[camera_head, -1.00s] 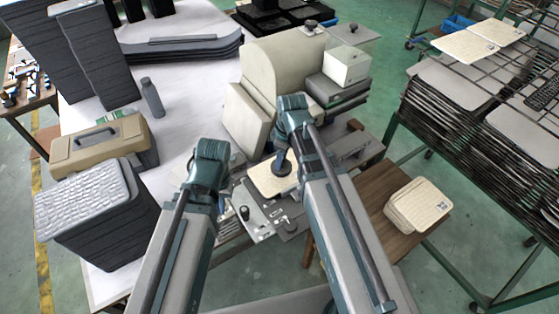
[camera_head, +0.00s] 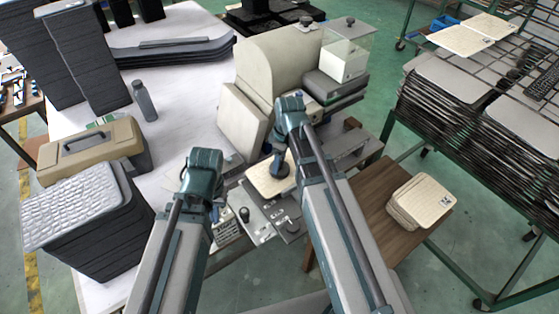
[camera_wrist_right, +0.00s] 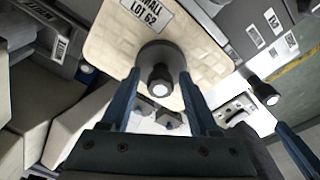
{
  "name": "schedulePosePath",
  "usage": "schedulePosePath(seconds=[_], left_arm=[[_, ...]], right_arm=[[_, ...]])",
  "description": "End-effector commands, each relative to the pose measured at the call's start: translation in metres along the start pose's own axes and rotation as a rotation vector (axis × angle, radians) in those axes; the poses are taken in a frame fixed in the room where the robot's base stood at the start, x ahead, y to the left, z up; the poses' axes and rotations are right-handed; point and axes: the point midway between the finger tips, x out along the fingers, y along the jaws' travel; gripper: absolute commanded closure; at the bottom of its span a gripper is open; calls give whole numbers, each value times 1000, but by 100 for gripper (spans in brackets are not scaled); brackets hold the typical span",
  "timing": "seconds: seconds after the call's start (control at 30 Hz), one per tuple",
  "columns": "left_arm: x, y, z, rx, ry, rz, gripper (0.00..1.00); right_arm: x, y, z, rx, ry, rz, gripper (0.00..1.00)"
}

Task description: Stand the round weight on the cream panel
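The round weight (camera_wrist_right: 159,60) is a dark grey disc with an upright knob. It stands on the cream panel (camera_wrist_right: 112,38), which carries a label, in the right wrist view. My right gripper (camera_wrist_right: 160,74) has one blue finger on each side of the knob, with gaps showing between them. In the head view the right gripper (camera_head: 278,163) reaches down over the cream panel (camera_head: 262,186) and largely hides the weight. My left gripper (camera_head: 186,182) hangs left of the panel; its fingers are too hidden to read.
A cream machine housing (camera_head: 275,62) stands behind the panel. Grey plates with knobs (camera_head: 265,225) lie in front of it. Cream panels are stacked on a wooden table (camera_head: 422,198) at right. A tan toolbox (camera_head: 90,145) and grey tray stack (camera_head: 85,215) stand at left.

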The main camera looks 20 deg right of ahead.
Motion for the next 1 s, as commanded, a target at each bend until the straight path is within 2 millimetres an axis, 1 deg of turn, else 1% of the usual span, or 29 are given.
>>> schedulePosePath(seconds=[0.33,0.53,0.67,0.77,1.0], left_arm=[[-1,0,0,0,0,0,100],[-11,-1,1,0,0,0,100],[-24,-2,1,1,0,0,100],[-38,-4,2,1,0,0,100],[-75,-7,4,-5,0,1,100]], right_arm=[[-1,0,0,0,0,0,34],[-11,0,-1,0,0,0,34],[-24,0,-1,0,0,0,34],[-38,0,-1,0,0,0,34],[-76,0,-1,0,0,0,34]])
